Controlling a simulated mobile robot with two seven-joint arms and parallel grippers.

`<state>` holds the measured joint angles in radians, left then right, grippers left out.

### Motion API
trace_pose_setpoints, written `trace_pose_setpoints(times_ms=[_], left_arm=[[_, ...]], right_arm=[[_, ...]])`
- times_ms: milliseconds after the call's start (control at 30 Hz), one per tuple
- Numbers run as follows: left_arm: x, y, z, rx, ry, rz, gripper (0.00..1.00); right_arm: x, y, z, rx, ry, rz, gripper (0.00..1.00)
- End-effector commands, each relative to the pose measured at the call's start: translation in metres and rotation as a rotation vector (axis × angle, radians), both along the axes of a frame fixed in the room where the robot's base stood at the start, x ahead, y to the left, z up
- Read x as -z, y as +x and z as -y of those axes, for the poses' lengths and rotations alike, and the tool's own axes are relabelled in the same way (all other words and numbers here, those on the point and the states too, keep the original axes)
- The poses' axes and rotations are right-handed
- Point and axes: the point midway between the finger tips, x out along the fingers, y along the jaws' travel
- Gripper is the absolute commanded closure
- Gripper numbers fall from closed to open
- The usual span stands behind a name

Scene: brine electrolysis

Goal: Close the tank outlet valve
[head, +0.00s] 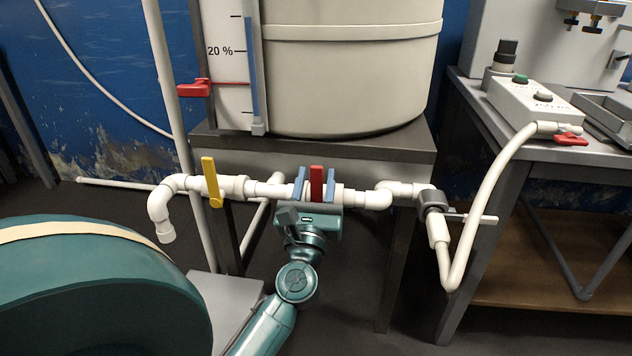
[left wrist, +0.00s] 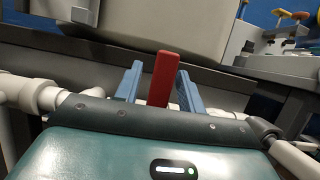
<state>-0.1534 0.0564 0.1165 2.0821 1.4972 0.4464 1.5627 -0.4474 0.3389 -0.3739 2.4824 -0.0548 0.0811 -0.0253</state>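A white pipe line runs across below the large beige tank (head: 350,75). A red valve handle (head: 316,184) stands upright on it, crosswise to the pipe. It also shows in the left wrist view (left wrist: 162,80). My left gripper (head: 316,187) reaches up from below, with one blue finger on each side of the red handle. Small gaps show between the fingers and the handle, so the gripper looks open around it. The gripper body hides the valve's lower part. A yellow valve handle (head: 211,180) stands upright further left on the pipe. My right gripper is not in view.
The tank rests on a dark metal stand (head: 410,150). A side table (head: 610,140) at the right carries a white control box (head: 530,100) and a small red lever (head: 570,139). A white hose (head: 495,185) hangs from it. A teal rounded body fills the lower left.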

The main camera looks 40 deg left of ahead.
Motion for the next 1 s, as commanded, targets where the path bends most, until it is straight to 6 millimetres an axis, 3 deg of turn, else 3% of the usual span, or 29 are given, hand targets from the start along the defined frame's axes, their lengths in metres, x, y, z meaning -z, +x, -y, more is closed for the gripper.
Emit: trace_pose_setpoints(times_ms=[333,700,1000], left_arm=[[0.003,-0.003,0.003,0.002,0.003,-0.003,0.56],[0.026,-0.048,0.030,0.002,0.002,-0.005,0.56],[0.029,-0.059,0.037,0.000,0.002,0.000,0.56]], right_arm=[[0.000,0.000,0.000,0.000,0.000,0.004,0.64],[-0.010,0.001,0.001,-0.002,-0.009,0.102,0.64],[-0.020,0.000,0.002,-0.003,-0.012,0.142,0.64]])
